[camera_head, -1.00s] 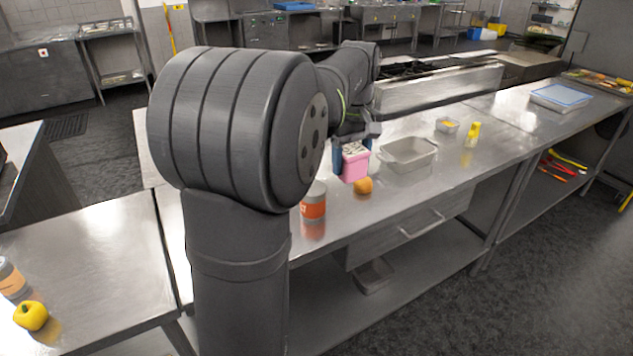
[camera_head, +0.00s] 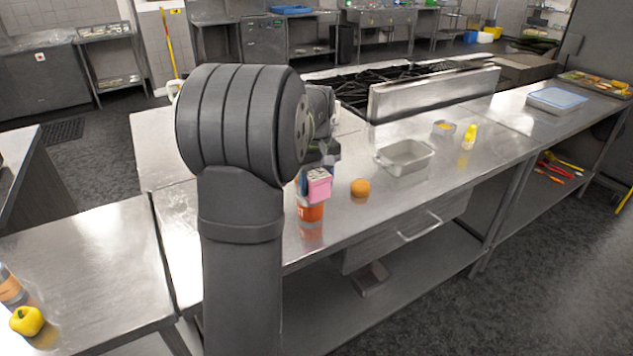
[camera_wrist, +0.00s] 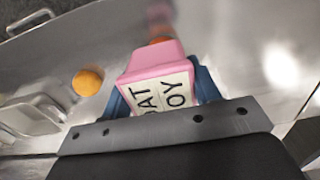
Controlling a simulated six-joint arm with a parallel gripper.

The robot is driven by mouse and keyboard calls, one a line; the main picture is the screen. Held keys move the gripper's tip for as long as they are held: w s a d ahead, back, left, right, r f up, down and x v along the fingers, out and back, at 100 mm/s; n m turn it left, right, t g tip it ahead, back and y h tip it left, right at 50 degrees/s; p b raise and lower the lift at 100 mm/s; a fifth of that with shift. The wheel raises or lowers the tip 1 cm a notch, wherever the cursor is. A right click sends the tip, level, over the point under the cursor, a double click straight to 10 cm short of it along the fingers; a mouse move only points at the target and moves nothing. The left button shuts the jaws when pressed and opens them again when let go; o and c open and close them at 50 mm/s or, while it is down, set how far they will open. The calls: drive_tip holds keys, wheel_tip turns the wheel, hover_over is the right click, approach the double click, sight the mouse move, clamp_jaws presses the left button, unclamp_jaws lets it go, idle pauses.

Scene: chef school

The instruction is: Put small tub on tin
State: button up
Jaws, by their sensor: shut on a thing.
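A small pink tub (camera_head: 319,190) with a pale lettered top is held in my gripper (camera_head: 312,177). In the wrist view the pink tub (camera_wrist: 155,62) sits between the two blue fingers of my gripper (camera_wrist: 160,92), which touch its sides. The tin (camera_head: 310,212), with an orange-red label, stands on the steel counter. In the head view the tub overlaps the upper part of the tin. I cannot tell whether the two touch. In the wrist view only a bit of orange-red (camera_wrist: 160,41) shows behind the tub.
An orange (camera_head: 360,188) lies on the counter (camera_head: 345,225) just right of the tin. A metal pan (camera_head: 405,158), a small container (camera_head: 443,128) and a yellow bottle (camera_head: 469,137) stand further right. A yellow pepper (camera_head: 27,321) lies on the left table.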

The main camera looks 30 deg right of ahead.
sight(317, 174)
drive_tip(key=o, duration=1.1)
drive_tip(key=shift+f, duration=0.1)
wheel_tip(317, 174, up, 12)
drive_tip(key=shift+r, duration=0.15)
drive_tip(key=shift+f, duration=4.2)
